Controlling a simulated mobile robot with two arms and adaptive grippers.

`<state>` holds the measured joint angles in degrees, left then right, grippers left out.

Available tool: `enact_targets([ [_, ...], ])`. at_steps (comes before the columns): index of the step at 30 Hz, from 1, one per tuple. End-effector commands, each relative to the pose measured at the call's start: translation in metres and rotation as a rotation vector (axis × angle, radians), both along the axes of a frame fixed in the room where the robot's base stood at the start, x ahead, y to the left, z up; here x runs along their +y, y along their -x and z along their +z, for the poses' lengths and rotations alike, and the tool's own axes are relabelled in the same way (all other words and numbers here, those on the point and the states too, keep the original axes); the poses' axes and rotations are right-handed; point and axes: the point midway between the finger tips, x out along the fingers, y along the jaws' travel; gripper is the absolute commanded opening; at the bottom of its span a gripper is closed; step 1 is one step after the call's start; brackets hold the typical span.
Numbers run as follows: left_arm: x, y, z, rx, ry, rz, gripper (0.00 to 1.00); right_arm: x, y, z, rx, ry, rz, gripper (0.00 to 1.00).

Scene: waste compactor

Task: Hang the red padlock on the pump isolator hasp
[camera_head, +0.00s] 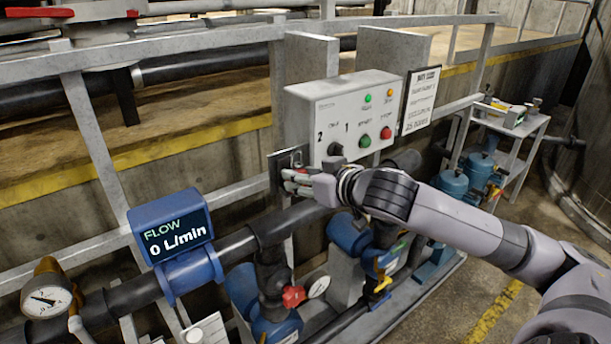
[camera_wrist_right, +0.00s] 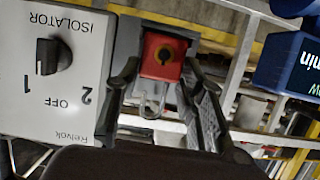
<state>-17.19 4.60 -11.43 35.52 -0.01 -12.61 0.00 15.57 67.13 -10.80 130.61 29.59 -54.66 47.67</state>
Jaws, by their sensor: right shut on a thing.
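The red padlock (camera_wrist_right: 162,57) is in the right wrist view, with its keyhole facing the camera and its pale shackle (camera_wrist_right: 150,103) towards the bottom of the picture. My right gripper (camera_wrist_right: 161,72) is shut on the padlock body, one finger on each side. In the head view my right gripper (camera_head: 296,182) is at the grey hasp plate (camera_head: 283,160), left of the isolator control box (camera_head: 340,108). I cannot tell whether the shackle passes through the hasp. My left gripper is not in view.
Metal rails run behind the work area. A blue flow meter (camera_head: 170,232) reading 0 L/min stands to the left. Below are pipes, a red-handled valve (camera_head: 293,297) and a gauge (camera_head: 45,298). A side table (camera_head: 512,122) stands at the right; open floor lies before it.

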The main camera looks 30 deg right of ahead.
Motion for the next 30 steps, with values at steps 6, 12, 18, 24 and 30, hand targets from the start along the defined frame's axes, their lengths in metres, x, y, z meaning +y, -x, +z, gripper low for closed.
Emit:
enact_targets([
  [6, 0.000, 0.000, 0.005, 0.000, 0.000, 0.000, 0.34, 0.000, -0.005, 0.002, -0.003, -0.001, -0.001, 0.14],
  [12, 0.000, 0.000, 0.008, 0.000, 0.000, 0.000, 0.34, 0.001, -0.009, 0.002, -0.002, 0.000, 0.000, 0.14],
  [18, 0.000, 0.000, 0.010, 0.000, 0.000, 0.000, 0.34, 0.001, -0.012, 0.001, -0.001, 0.001, 0.000, 0.14],
  [24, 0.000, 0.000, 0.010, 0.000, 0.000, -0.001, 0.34, 0.001, -0.012, 0.000, -0.001, 0.001, 0.000, 0.14],
  [30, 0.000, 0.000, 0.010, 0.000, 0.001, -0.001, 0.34, 0.001, -0.012, -0.003, -0.002, 0.000, 0.000, 0.14],
])
